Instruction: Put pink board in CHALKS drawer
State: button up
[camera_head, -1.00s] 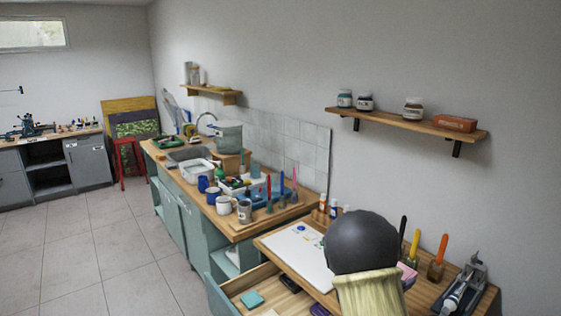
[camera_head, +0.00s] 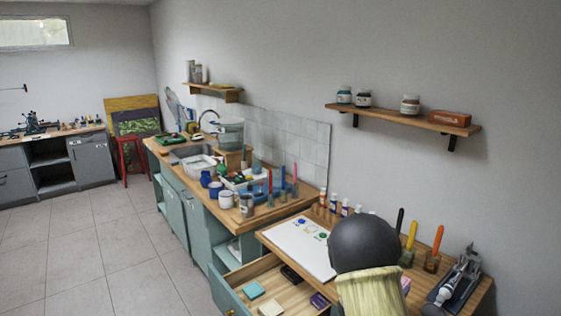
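A pink piece (camera_head: 405,284), likely the pink board, shows at the right edge of my arm, on the near worktop (camera_head: 284,232). Most of it is hidden behind the arm, so I cannot tell whether it is touched. A drawer (camera_head: 229,297) under that worktop stands open. It holds a teal block (camera_head: 253,290), a cream block (camera_head: 271,309), a black item (camera_head: 291,274) and a purple item (camera_head: 319,300). No CHALKS label can be read. My gripper is not visible; only my arm's dark rounded joint and pale link show.
A white sheet (camera_head: 300,246) with paint spots lies on the worktop left of my arm. Small bottles stand behind it. Brushes in jars (camera_head: 432,262) and a metal tool (camera_head: 459,277) stand at the right. Cups and a sink fill the counter beyond. The floor at left is clear.

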jog(key=s+a+f+n+t+y+b, duration=0.1)
jog(key=s+a+f+n+y, duration=0.1)
jog(key=a+f, duration=0.3)
jog(key=s+a+f+n+t+y+b, duration=0.1)
jog(key=s+a+f+n+t+y, duration=0.1)
jog(key=f, duration=0.7)
jog(key=s+a+f+n+t+y+b, duration=0.1)
jog(key=s+a+f+n+y, duration=0.2)
jog(key=a+f+n+y, duration=0.2)
jog(key=a+f+y, duration=0.1)
jog(key=a+f, duration=0.1)
jog(key=a, duration=0.1)
jog(key=shift+s+a+y, duration=0.2)
jog(key=shift+s+y, duration=0.1)
jog(key=shift+s, duration=0.1)
jog(key=shift+w+f, duration=0.1)
jog(key=shift+f, duration=0.1)
jog(key=s+f, duration=0.4)
jog(key=f, duration=0.1)
jog(key=shift+s+f, duration=0.15)
jog(key=shift+s, duration=0.15)
notch_tip(320, 180, down, 6)
jog(key=b, duration=0.6)
jog(key=shift+f, duration=0.15)
